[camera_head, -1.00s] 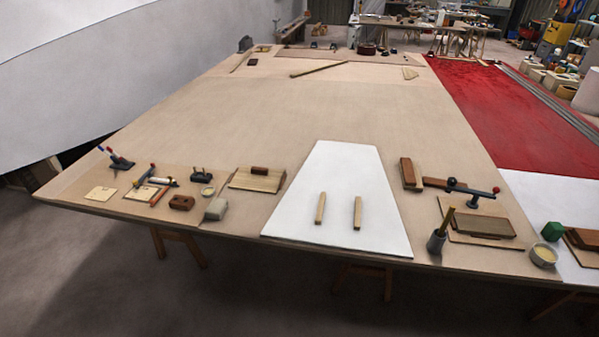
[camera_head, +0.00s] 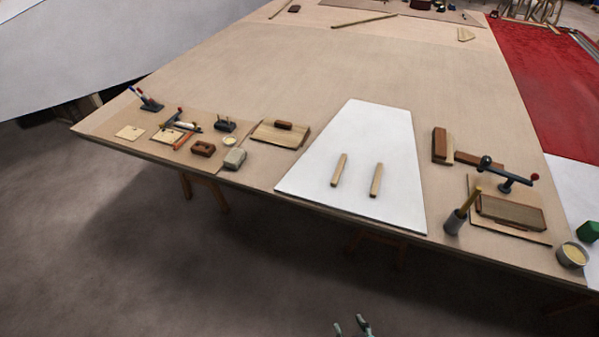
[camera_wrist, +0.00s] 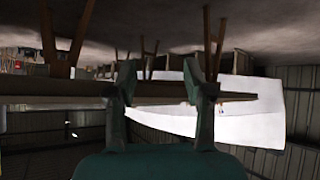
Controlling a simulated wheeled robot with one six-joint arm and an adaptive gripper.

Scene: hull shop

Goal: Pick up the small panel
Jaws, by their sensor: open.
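A white tapered panel (camera_head: 372,137), the likely small panel, lies flat at the front edge of the big wooden table (camera_head: 300,75). Two parallel wooden strips, a left one (camera_head: 339,169) and a right one (camera_head: 376,180), sit on its face. My gripper (camera_head: 352,327) only partly shows at the bottom of the head view, in front of the table and apart from the panel. In the wrist view my gripper (camera_wrist: 160,80) has its two green fingers spread with nothing held between them. The small panel cannot be clearly made out in the wrist view.
Floor in front is clear.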

